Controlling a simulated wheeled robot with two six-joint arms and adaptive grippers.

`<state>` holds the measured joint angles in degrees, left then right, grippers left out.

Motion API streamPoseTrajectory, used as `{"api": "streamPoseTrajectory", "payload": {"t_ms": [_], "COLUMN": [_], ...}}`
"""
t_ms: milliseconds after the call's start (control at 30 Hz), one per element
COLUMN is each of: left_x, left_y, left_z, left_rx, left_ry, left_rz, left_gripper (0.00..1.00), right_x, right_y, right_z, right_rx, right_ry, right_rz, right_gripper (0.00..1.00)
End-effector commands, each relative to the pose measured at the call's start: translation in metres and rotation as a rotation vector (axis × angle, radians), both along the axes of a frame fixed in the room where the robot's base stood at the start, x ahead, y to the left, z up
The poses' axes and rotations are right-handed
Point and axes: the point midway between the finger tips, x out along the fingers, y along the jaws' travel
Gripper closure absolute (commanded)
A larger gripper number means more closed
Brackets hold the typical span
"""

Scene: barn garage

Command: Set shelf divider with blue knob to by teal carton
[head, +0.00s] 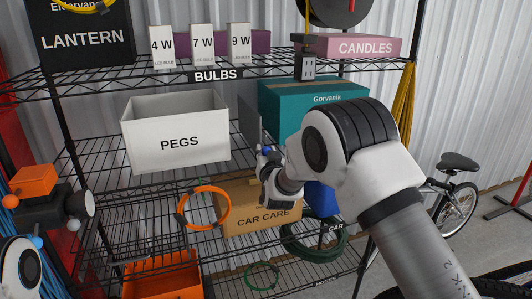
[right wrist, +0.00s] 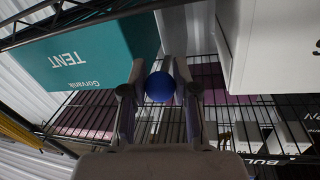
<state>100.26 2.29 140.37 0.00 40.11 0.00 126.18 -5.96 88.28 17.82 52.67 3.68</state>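The shelf divider (head: 249,121) is an upright grey panel on the middle shelf, between the white PEGS box (head: 176,133) and the teal carton (head: 300,104). Its blue knob (right wrist: 160,87) faces my right gripper (head: 268,160). In the right wrist view, the gripper's two fingers (right wrist: 159,84) lie close against both sides of the knob. The teal carton (right wrist: 85,47) also shows there, upside down at left. My right forearm hides the carton's lower right in the head view. My left gripper is not in view.
A wire rack holds bulb boxes (head: 202,45) and a pink CANDLES box (head: 358,46) above. A bicycle (head: 460,190) stands at right.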

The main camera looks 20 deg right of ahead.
Motion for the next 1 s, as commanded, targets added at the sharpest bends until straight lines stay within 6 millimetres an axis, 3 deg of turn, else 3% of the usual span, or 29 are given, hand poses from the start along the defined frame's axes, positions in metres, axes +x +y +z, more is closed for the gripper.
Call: {"api": "streamPoseTrajectory", "payload": {"t_ms": [167, 533, 867, 900, 967, 1000], "left_x": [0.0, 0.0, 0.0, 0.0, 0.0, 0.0], "left_y": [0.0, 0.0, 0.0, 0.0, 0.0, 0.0], "left_z": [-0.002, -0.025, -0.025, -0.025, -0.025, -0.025], "left_rx": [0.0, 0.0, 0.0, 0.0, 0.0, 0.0], "left_ry": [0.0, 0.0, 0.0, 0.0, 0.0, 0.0], "left_rz": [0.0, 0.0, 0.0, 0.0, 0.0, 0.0], "left_gripper": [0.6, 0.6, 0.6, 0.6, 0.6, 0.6], "right_x": [0.0, 0.002, 0.002, 0.002, 0.002, 0.002], "right_y": [-0.003, -0.069, -0.075, -0.075, -0.075, -0.075], "right_z": [0.0, 0.0, 0.002, 0.002, 0.002, 0.002], "right_rx": [0.001, 0.001, 0.0, 0.0, 0.001, 0.001], "right_ry": [-0.003, -0.004, -0.004, -0.004, -0.004, -0.003], "right_rz": [-0.002, -0.002, -0.002, -0.002, -0.002, -0.002], "right_gripper": [1.0, 1.0, 1.0, 0.64, 0.45, 0.45]}}
